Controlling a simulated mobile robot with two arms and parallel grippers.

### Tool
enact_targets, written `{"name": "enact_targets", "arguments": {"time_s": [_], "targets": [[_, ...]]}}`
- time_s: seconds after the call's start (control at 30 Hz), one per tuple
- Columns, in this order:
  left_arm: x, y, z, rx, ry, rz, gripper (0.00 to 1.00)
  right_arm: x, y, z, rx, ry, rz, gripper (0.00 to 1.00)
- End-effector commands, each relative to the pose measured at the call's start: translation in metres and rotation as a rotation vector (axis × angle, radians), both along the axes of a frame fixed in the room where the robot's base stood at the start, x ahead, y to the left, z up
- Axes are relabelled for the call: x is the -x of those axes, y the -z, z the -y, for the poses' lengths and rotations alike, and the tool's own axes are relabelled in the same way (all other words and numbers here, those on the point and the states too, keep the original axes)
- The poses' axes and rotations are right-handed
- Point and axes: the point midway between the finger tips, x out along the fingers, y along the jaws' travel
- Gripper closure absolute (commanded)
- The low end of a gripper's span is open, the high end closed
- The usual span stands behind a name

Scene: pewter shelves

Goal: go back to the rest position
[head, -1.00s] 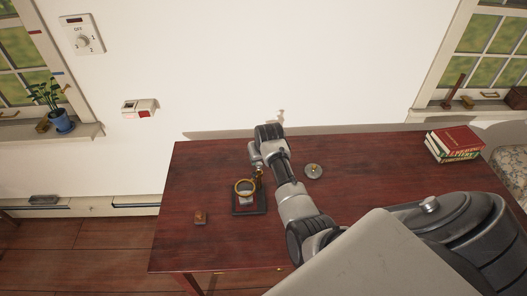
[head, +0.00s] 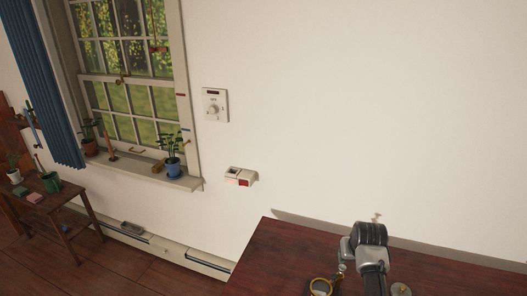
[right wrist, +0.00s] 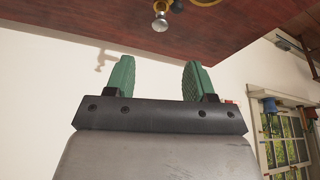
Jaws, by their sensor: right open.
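My right gripper (right wrist: 157,78) is open, its two green fingers apart with nothing between them in the right wrist view. In the head view my right arm reaches up from the bottom edge over the dark red table (head: 268,256), and its fingers cannot be made out. The table also shows along the top of the right wrist view (right wrist: 110,20). My left gripper is in neither current view.
A brass-ringed magnifier (head: 321,287) stands on the table left of my arm, partly cut off. A small grey disc (head: 401,289) lies right of it. A white wall box (head: 240,177) and a dial plate (head: 215,105) are on the wall. A potted plant (head: 172,168) stands on the sill.

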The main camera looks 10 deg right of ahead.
Motion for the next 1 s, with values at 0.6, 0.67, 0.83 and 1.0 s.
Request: {"name": "enact_targets", "arguments": {"time_s": [0.6, 0.67, 0.83, 1.0], "targets": [[0.0, 0.0, 0.0, 0.0, 0.0, -0.001, 0.57, 0.223, 0.012, -0.107, 0.113, -0.307, -0.072, 0.46], [0.001, 0.0, 0.0, 0.0, 0.0, -0.001, 0.57, 0.238, 0.007, -0.116, 0.103, -0.33, -0.074, 0.46], [0.0, 0.0, 0.0, 0.0, 0.0, 0.0, 0.57, 0.276, -0.005, -0.138, 0.072, -0.384, -0.081, 0.46], [0.0, 0.0, 0.0, 0.0, 0.0, 0.0, 0.57, 0.306, -0.018, -0.155, 0.039, -0.424, -0.088, 0.46]]}}
